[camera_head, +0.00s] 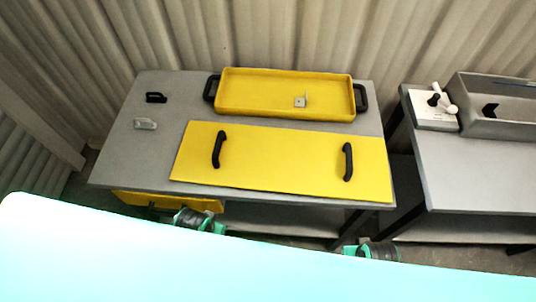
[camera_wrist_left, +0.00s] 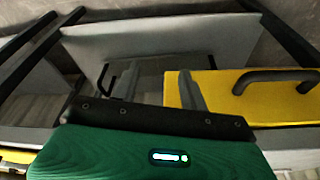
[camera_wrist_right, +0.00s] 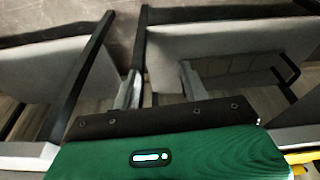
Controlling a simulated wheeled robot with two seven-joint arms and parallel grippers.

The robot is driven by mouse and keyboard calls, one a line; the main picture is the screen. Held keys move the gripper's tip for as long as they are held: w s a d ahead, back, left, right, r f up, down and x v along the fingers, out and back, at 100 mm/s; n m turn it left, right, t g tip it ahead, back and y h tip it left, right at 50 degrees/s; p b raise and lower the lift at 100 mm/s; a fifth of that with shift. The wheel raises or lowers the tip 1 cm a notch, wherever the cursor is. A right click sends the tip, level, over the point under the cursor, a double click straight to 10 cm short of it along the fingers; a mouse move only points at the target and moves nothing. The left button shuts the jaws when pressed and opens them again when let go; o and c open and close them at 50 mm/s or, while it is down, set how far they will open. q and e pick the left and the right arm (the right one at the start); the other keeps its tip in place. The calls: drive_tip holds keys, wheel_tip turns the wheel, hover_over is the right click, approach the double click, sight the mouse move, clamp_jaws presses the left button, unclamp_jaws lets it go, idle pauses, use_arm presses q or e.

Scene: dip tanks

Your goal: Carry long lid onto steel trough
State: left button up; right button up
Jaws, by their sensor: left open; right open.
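The long lid (camera_head: 280,158) is a flat yellow panel with two black bar handles, a left one (camera_head: 218,150) and a right one (camera_head: 348,162). It lies flat along the front of the grey table. The steel trough (camera_head: 500,128) is a grey box on the right-hand table, cut off by the picture's edge.
A yellow tray (camera_head: 285,112) with black end handles stands behind the lid, with a small pale piece in it. A black (camera_head: 156,97) and a grey handle piece (camera_head: 145,123) lie at left. A white block (camera_head: 432,122) stands beside the trough. A gap separates the tables.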

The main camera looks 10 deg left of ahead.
wheel_tip(320, 180, up, 10)
drive_tip(key=w, duration=0.2)
use_arm(q)
drive_tip(key=w+d+r+h+p, duration=0.15)
drive_tip(key=w+r, duration=0.25)
drive_tip(key=r, duration=0.4)
drive_tip(key=w+d+r, duration=0.3)
drive_tip(key=r, duration=0.5)
drive_tip(key=n+g+y, duration=0.2)
drive_tip(key=g+y, duration=0.1)
drive_tip(key=y, duration=0.1)
approach(219, 140)
wheel_tip(219, 140, up, 2)
drive_tip(key=d, duration=0.1)
drive_tip(key=shift+s+a+r+n, duration=0.1)
drive_tip(key=shift+a+r+n, duration=0.05)
drive_tip(key=shift+r+n, duration=0.15)
use_arm(e)
wheel_tip(219, 140, up, 13)
drive_tip(key=m+t+y, duration=0.1)
drive_tip(key=m+y, duration=0.1)
hover_over(351, 160)
drive_tip(key=s+d, duration=0.2)
drive_tip(key=s, duration=0.3)
drive_tip(key=shift+w+d, duration=0.15)
drive_tip(key=shift+d, duration=0.05)
use_arm(q)
drive_tip(key=shift+f, duration=0.1)
